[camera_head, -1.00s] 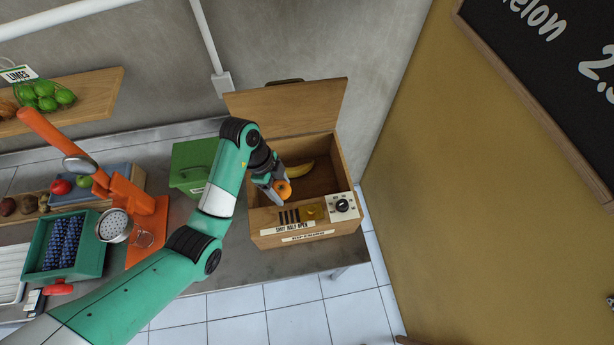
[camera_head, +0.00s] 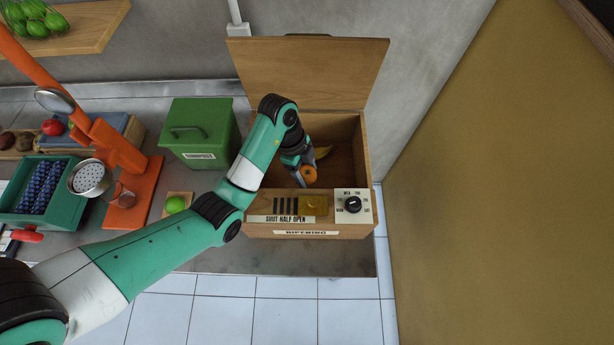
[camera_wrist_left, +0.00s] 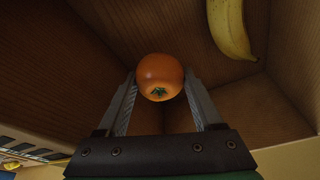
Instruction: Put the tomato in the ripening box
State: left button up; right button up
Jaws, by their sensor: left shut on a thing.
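The orange-red tomato (camera_head: 309,174) is between the fingers of my left gripper (camera_head: 303,172), which is shut on it. In the left wrist view the tomato (camera_wrist_left: 160,78) sits between both fingertips with its green stem end showing. The wooden ripening box (camera_head: 262,228) stands with its lid (camera_head: 310,70) raised at the back. The gripper and tomato are at the box's opening, above its interior; how far above the floor I cannot tell. A banana (camera_wrist_left: 230,28) lies in the box, partly hidden by my arm in the head view. My right gripper is not in view.
The box's front has a dial (camera_head: 353,204) and a vent slider (camera_head: 313,205). Left of it stand a green lidded bin (camera_head: 199,134), a lime-green fruit (camera_head: 175,204) on a small board, an orange press (camera_head: 134,200) and a teal crate (camera_head: 73,206) of dark fruit.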

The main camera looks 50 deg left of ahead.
aim_at(307, 181)
pick_arm(q)
jog(key=shift+f+p, duration=0.35)
jog(key=shift+f, duration=0.25)
jog(key=shift+f+b, duration=0.4)
jog(key=shift+f, duration=1.4)
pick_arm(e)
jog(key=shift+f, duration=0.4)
pick_arm(q)
jog(key=shift+f, duration=0.2)
jog(key=o, duration=1.4)
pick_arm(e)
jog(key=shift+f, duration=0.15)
pick_arm(q)
jog(key=shift+r, duration=0.1)
